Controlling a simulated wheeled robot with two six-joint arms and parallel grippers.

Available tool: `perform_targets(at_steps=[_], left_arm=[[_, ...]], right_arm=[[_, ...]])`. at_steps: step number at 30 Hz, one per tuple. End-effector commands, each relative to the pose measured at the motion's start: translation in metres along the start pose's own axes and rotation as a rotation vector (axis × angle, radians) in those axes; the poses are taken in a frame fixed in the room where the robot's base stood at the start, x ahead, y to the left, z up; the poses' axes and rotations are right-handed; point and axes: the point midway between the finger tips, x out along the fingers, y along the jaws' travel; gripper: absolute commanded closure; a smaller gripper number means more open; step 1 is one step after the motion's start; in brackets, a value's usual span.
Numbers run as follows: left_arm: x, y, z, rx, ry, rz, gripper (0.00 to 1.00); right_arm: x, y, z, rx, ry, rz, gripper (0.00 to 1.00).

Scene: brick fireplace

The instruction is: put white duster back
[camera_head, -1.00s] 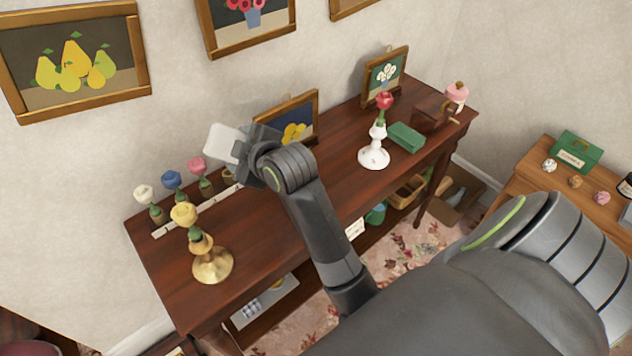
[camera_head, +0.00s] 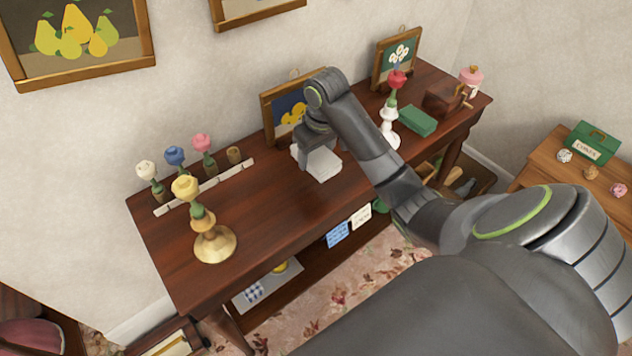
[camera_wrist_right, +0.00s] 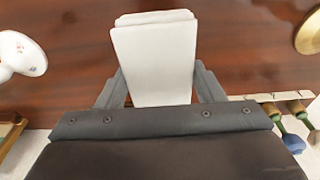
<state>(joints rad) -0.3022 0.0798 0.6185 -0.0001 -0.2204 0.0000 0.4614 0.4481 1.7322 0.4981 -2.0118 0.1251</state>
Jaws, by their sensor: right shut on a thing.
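The white duster (camera_head: 318,163), a flat pale slab, is in my right gripper (camera_head: 316,146), low over the middle of the dark wooden table (camera_head: 262,205). In the right wrist view the duster (camera_wrist_right: 153,55) lies between the two dark fingers, which are shut on it, and its far end sticks out past them. I cannot tell whether it touches the tabletop. My left gripper is not in view.
A strip with flower-topped pieces (camera_head: 202,188) and a brass stand with a yellow flower (camera_head: 214,243) stand left. A framed lemon picture (camera_head: 290,112) leans behind. Right are a white candlestick (camera_head: 388,128), green box (camera_head: 417,120) and small grinder (camera_head: 447,100).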

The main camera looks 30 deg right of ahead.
Motion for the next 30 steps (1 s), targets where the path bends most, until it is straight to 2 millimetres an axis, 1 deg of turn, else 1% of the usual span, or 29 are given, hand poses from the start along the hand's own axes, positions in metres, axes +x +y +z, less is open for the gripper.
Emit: perform_targets(at_steps=[1, 6, 10, 17, 21, 22, 25, 30], left_arm=[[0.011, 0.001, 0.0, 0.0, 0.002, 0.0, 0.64], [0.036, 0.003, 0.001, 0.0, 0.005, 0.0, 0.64], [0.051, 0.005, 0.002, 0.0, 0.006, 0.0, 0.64], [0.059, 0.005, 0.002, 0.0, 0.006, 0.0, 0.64], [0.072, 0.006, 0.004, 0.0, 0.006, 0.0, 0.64], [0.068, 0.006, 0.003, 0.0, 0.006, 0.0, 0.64], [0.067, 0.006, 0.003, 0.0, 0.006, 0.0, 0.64], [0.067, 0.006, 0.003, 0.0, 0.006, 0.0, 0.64]], right_arm=[[0.012, 0.0, 0.002, -0.001, 0.0, 0.0, 0.57], [0.036, 0.0, 0.005, -0.002, 0.002, 0.0, 0.57], [0.051, -0.001, 0.007, -0.002, 0.003, 0.0, 0.57], [0.059, -0.001, 0.009, -0.003, 0.003, 0.001, 0.57], [0.072, -0.001, 0.011, -0.003, 0.003, 0.001, 0.57], [0.075, -0.001, 0.012, -0.002, 0.0, -0.002, 0.57], [0.088, -0.001, 0.013, -0.001, 0.001, -0.001, 0.57], [0.09, -0.001, 0.013, -0.003, 0.003, 0.001, 0.57]])
